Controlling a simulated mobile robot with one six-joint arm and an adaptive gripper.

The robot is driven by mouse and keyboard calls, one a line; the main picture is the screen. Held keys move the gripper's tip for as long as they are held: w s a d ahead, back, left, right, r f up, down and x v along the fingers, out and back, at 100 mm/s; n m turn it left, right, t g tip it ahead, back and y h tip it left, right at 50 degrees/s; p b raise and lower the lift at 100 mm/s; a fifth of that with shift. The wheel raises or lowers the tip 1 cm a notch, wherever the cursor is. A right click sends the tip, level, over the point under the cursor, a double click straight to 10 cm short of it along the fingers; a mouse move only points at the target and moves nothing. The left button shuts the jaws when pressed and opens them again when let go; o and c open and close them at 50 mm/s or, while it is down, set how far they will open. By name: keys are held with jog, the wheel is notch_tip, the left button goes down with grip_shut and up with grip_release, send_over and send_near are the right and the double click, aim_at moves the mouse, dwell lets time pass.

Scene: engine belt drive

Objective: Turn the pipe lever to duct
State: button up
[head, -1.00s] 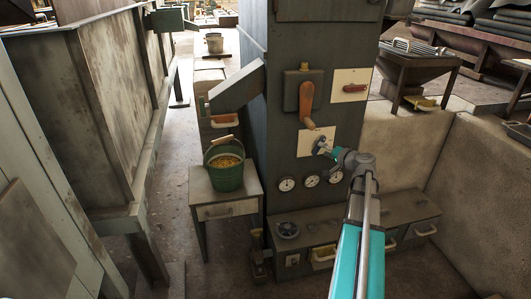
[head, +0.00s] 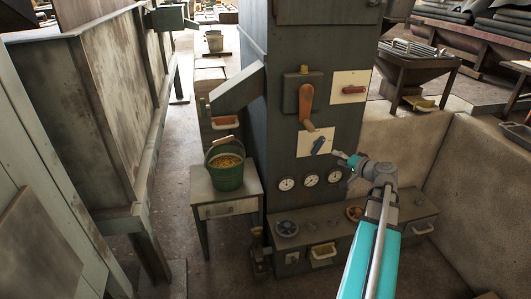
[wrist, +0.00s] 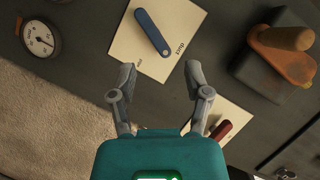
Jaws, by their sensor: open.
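A blue lever (head: 318,146) sits aslant on a white plate (head: 303,149) on the dark cabinet front. In the wrist view the blue lever (wrist: 152,32) lies aslant on its plate (wrist: 125,45). My gripper (head: 346,159) is to the right of the plate and a little lower in the head view. In the wrist view my gripper (wrist: 159,76) is open and empty, its fingertips apart from the lever.
A large orange lever (head: 306,104) hangs above the plate, and a red lever (head: 354,89) is at upper right. Gauges (head: 311,179) sit below. A low bench (head: 290,245) with handwheels juts out at the cabinet's foot. A green bucket (head: 226,177) stands on a small table at left.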

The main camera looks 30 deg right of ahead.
jog(key=w+a+r+n+g+y+p, duration=0.1)
jog(key=a+r+g+p, duration=0.1)
jog(key=a+p, duration=0.3)
jog(key=w+a+r+n+g+y+p, duration=0.1)
jog(key=a+p, duration=0.4)
jog(key=a, duration=0.7)
jog(key=w+a+r+n+g+y+p, duration=0.1)
jog(key=a+r+g+p, duration=0.3)
jog(key=a, duration=0.5)
jog(key=shift+w+a+n+g+y+p, duration=0.3)
jog(key=shift+w+g+y+p, duration=0.15)
jog(key=shift+w+g+y, duration=0.3)
